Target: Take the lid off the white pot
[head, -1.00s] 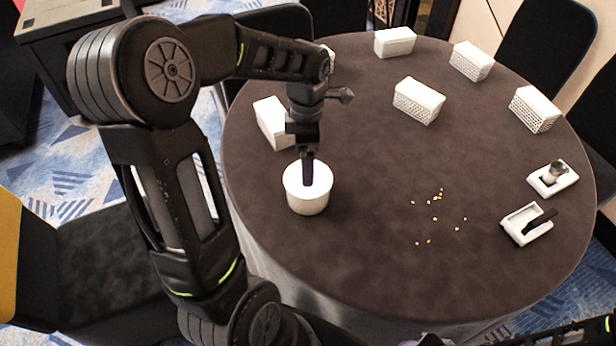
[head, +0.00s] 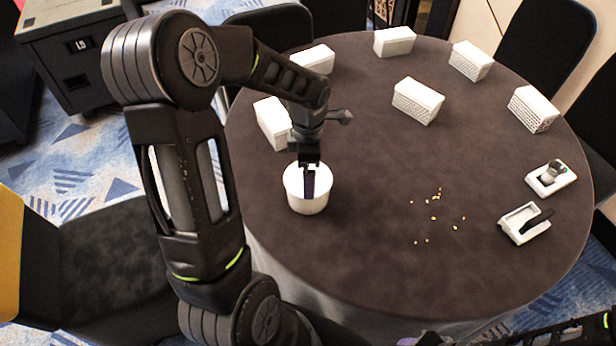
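The white pot (head: 307,204) stands upright on the left part of the round table. Its white top (head: 325,177) shows around my gripper, and I see no gap between lid and pot. My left gripper (head: 309,188) points straight down over the middle of the pot's top. Its dark fingers hide the centre, including any knob, so I cannot tell whether they are shut on the lid. My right gripper is out of view; only a part of my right arm shows at the lower right corner.
A white box (head: 272,122) stands close behind the pot, on the dark round table (head: 370,250). More white boxes (head: 418,101) stand farther back. Small yellowish pieces (head: 434,218) lie scattered right of centre. Two white holders (head: 551,178) (head: 525,223) sit at the right edge.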

